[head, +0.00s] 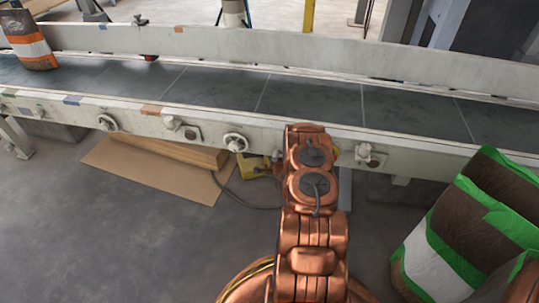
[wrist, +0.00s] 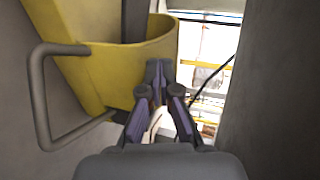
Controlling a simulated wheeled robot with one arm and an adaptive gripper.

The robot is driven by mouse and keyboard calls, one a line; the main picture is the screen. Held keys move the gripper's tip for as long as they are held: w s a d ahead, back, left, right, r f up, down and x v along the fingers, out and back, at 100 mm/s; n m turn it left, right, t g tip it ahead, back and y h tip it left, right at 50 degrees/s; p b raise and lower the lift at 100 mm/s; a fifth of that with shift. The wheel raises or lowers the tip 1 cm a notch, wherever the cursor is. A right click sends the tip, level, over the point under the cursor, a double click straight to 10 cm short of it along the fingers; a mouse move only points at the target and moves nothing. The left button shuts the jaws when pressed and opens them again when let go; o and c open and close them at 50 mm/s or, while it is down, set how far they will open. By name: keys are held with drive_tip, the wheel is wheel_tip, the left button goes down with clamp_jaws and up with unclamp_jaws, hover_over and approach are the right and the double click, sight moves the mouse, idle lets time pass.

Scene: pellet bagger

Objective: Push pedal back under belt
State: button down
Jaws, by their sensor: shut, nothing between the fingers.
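The yellow pedal (head: 255,167) shows in the head view at the conveyor's near lower edge, left of my arm and partly hidden by it. In the wrist view a yellow curved housing (wrist: 118,78), which looks like the pedal's, fills the upper left, with a grey loop bar on its left side and a dark part inside. My gripper (wrist: 158,66) is shut and empty, its fingertips in front of the housing's lower right part. I cannot tell whether they touch it. In the head view the gripper is hidden behind my arm.
The conveyor belt (head: 310,98) runs across above the pedal. A cardboard sheet (head: 150,175) and wooden board (head: 175,150) lie on the floor left of it. A dark cable (wrist: 212,80) runs beside the housing. Green, brown and white bags (head: 470,235) stand at right. Floor at front left is clear.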

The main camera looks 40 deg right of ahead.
drive_tip(key=f+p+v, duration=0.1)
drive_tip(key=p+v, duration=0.3)
drive_tip(key=v, duration=0.9)
drive_tip(key=shift+s+a, duration=0.25)
drive_tip(key=shift+a, duration=0.05)
drive_tip(key=shift+r, duration=0.1)
